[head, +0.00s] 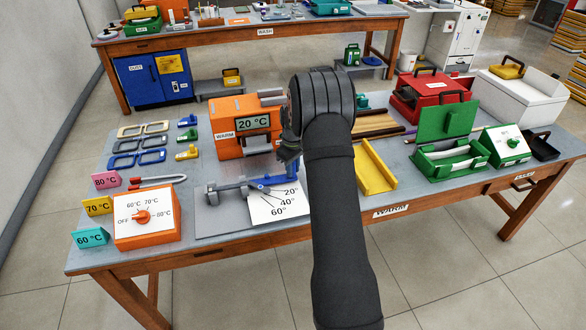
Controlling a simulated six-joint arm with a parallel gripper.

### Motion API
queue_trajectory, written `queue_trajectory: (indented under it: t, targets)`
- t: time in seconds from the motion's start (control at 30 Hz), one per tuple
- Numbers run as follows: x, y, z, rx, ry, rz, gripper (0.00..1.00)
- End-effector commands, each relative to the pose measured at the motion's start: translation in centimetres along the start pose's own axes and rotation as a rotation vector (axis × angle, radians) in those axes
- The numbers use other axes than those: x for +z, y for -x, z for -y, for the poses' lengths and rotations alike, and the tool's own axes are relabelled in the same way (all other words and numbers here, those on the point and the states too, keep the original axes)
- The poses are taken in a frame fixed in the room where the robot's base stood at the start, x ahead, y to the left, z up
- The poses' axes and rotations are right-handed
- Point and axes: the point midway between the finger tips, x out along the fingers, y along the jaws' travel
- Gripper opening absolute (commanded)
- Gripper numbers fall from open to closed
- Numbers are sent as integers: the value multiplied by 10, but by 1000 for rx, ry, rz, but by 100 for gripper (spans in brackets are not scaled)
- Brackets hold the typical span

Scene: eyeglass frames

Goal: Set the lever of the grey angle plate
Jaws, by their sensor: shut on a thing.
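The grey angle plate (212,228) lies flat near the front middle of the table, with a grey clamp-like bar (226,191) on it. Its blue lever (267,183) points right, on the far side of the 20° mark. A white card (262,213) on the plate carries lines marked 20°, 40° and 60°. My gripper (291,166) points down at the lever's right end and is shut on it. My wrist and arm hide most of the fingers and the exact grip.
An orange box reading 20 °C (228,146) stands just behind the plate. An orange dial box (147,220) is at the left front. A yellow tray (374,170) and a green open box (447,158) are to the right. Eyeglass frames (137,157) lie at the left.

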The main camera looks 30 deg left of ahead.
Motion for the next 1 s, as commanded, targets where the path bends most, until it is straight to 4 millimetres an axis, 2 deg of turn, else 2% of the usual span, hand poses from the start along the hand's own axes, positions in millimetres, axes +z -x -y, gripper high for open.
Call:
queue_trajectory:
  t: [0.07,0.1,0.2,0.47,0.63,0.77,1.0]
  targets:
    - [0,1,0,1,-1,-1,0]
    - [0,1,0,1,-1,-1,28]
    - [0,0,0,1,-1,-1,43]
    - [0,1,0,0,-1,-1,43]
    - [-1,14,0,2,-1,-3,43]
    - [-1,40,0,3,-1,-4,43]
    - [0,100,0,3,-1,-4,43]
